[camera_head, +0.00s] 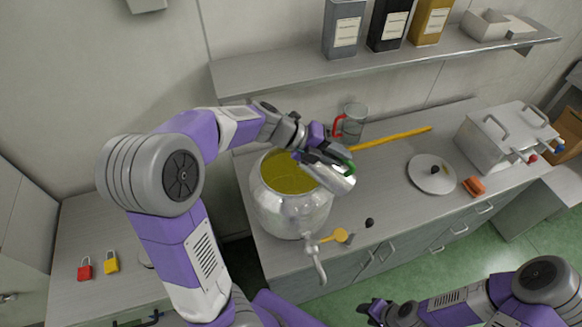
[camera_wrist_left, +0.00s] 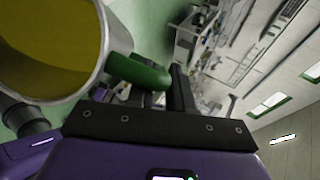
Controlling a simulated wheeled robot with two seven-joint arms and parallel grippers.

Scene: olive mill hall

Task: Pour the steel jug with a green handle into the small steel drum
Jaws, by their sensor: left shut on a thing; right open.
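The steel jug (camera_head: 338,180) is tilted beside and above the right part of the small steel drum's (camera_head: 290,213) open mouth. My left gripper (camera_head: 340,160) is shut on its green handle (camera_head: 350,167). In the left wrist view the jug's rim (camera_wrist_left: 98,72) surrounds yellow-green liquid, and the green handle (camera_wrist_left: 138,72) lies at the fingers. No falling stream is visible. The drum is open, with yellow-green liquid inside and a tap (camera_head: 318,262) with a yellow lever at its front. My right gripper (camera_head: 372,309) is open and empty, low in front of the counter.
A round lid (camera_head: 432,174), an orange object (camera_head: 474,186) and a steel box (camera_head: 500,135) are to the right. A shelf (camera_head: 390,58) with tins hangs above. Two padlocks (camera_head: 111,263) lie left.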

